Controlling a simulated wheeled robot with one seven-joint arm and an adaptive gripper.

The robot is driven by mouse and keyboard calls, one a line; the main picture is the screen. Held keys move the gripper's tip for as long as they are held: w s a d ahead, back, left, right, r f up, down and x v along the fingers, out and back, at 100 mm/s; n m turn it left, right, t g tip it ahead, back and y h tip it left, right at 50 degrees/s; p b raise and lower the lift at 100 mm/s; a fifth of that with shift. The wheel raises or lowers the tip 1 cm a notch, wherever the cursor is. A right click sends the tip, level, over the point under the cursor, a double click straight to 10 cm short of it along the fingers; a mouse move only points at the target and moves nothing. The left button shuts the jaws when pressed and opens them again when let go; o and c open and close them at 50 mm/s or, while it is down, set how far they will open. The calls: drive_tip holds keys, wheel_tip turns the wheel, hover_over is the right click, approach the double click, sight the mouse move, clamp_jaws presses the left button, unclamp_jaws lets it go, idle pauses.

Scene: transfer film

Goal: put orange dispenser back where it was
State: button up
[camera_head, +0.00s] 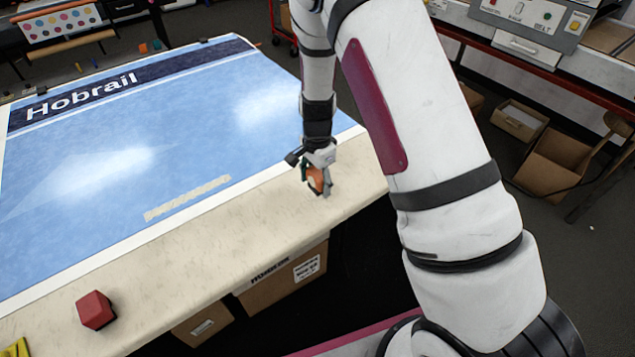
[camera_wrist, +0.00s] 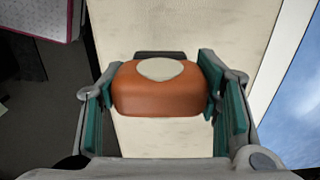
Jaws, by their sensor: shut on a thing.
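The orange dispenser (camera_head: 316,180) is at the cream front strip of the table, toward its right end. In the wrist view the orange dispenser (camera_wrist: 150,97) shows a pale rounded patch on top and a dark edge behind it. My gripper (camera_head: 318,182) is shut on it, with one green-padded finger at each side in the wrist view (camera_wrist: 160,100). The fingers hide part of its sides. I cannot tell whether it touches the table or is just above it.
A blue sheet marked Hobrail (camera_head: 180,110) covers most of the table. A tan strip (camera_head: 187,198) lies near its front edge. A red block (camera_head: 95,310) and a yellow thing (camera_head: 17,348) are at front left. Boxes (camera_head: 285,278) stand below the table. The cream strip (camera_head: 235,230) between is clear.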

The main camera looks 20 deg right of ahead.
drive_tip(key=shift+w+d+f, duration=0.1)
drive_tip(key=shift+w+d, duration=0.1)
drive_tip(key=shift+w, duration=0.5)
drive_tip(key=shift+w+d+f, duration=0.1)
drive_tip(key=shift+w+d, duration=0.1)
drive_tip(key=shift+w, duration=0.45)
drive_tip(key=shift+s+a+f, duration=0.1)
drive_tip(key=shift+f, duration=1.55)
drive_tip(key=shift+f, duration=0.1)
drive_tip(key=o, duration=1.2)
